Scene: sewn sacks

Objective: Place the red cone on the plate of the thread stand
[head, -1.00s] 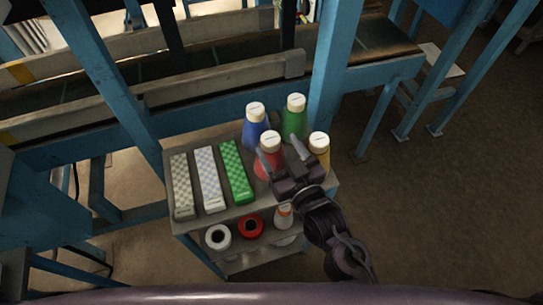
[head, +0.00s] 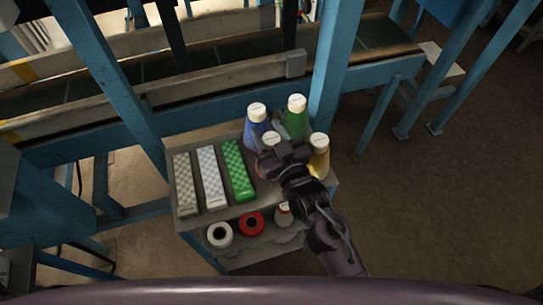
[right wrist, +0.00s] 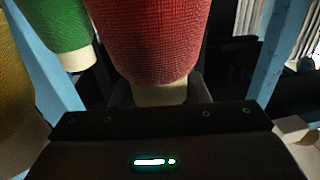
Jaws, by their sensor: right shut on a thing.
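The red cone (right wrist: 155,40) fills the upper middle of the right wrist view, its pale tip end between the fingers of my right gripper (right wrist: 160,93). My right gripper is shut on the red cone. I cannot tell whether the cone's base touches the cart top. I cannot make out the thread stand or its plate for certain. My left gripper is not in view.
A blue cone (head: 255,128), a green cone (head: 296,117) and a yellow cone (head: 319,157) stand close around the gripper on the cart (head: 188,217). Three patterned boxes, including a green one (head: 239,184), lie left. The lower shelf holds a white spool (head: 219,234) and red spool (head: 251,224).

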